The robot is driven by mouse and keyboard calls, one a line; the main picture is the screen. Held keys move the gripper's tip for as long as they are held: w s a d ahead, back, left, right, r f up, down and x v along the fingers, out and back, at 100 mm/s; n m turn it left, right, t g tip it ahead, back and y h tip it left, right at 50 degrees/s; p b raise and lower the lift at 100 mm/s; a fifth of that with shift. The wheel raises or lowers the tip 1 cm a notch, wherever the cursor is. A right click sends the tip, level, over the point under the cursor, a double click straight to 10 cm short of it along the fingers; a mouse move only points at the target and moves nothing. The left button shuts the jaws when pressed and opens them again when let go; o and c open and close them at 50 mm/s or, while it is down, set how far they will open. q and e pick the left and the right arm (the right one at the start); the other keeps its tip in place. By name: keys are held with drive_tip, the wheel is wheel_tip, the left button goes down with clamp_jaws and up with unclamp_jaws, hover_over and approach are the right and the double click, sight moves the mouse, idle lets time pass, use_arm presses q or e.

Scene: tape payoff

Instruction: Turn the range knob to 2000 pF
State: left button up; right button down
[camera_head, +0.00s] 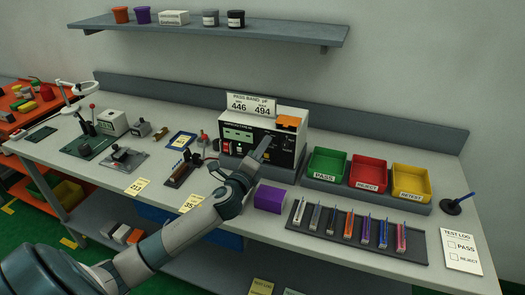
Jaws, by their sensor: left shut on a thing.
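The capacitance meter (292,150) is a beige box with a dark front panel, standing at the back middle of the bench. Its green display (238,134) is too small to read. My left gripper (264,144) reaches up to the front panel from below and is shut at the range knob, which the fingers hide. The knob's pointer and range marks cannot be made out. My right gripper is not in view.
A sign reading 446 and 494 (250,106) stands on the meter. Green (327,164), red (368,173) and yellow (411,184) bins stand at right. A purple box (269,197) and a rack of several parts (310,232) are in front. A shelf (215,29) hangs above.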

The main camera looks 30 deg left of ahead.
use_arm(q)
drive_tip(key=shift+n, duration=1)
drive_tip(key=o, duration=1.1)
drive_tip(key=shift+c, duration=0.2)
